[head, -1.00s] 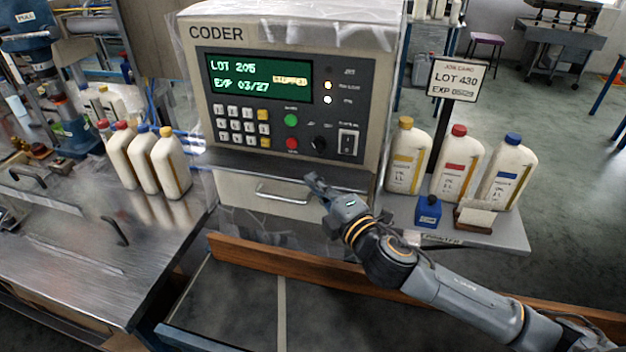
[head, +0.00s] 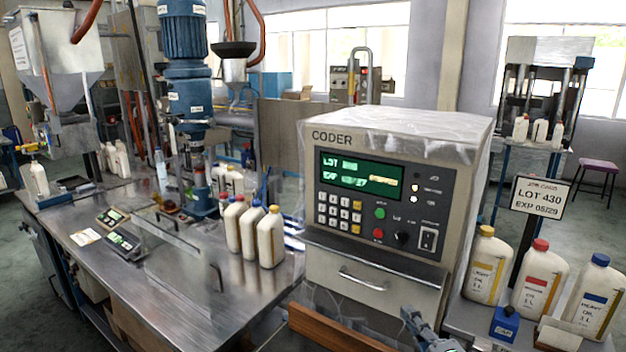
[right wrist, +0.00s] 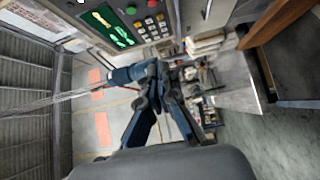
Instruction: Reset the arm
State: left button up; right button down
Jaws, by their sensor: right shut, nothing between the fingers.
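My right gripper (head: 420,322) shows at the bottom edge of the head view, in front of the lower right of the coder (head: 400,190). Most of the arm is cut off below the frame. In the right wrist view, the gripper's dark fingers (right wrist: 162,80) are together with nothing between them. Part of the coder's keypad and green screen (right wrist: 112,25) shows at the top of that view. My left gripper is not in view.
A metal bench (head: 170,275) with several capped bottles stands left of the coder. The coder has a drawer (head: 365,285) with a handle. On the right, three bottles, a small blue block (head: 505,322) and a job card sign (head: 540,196) stand together. A wooden rail (head: 335,330) runs below the coder.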

jog(key=s+d+f+m+g+h, duration=0.3)
jog(key=s+f+m+g+h, duration=0.3)
jog(key=s+f+m, duration=0.8)
jog(key=s+f+m+g+y, duration=0.15)
jog(key=s+f+g, duration=0.25)
jog(key=s, duration=0.4)
jog(key=s+f+m+g+y, duration=0.1)
jog(key=s+f+m+g, duration=0.3)
jog(key=s, duration=0.5)
notch_tip(320, 180, down, 26)
jog(key=a+n+g, duration=0.1)
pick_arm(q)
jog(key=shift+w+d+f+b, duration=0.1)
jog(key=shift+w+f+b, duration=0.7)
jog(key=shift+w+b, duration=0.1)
pick_arm(e)
jog(key=s+d+f+g, duration=0.1)
jog(key=s+d+f, duration=0.2)
jog(key=s+f, duration=1.4)
jog(key=shift+s+f+g, duration=0.2)
jog(key=shift+f+g, duration=0.1)
jog(key=shift+f, duration=0.45)
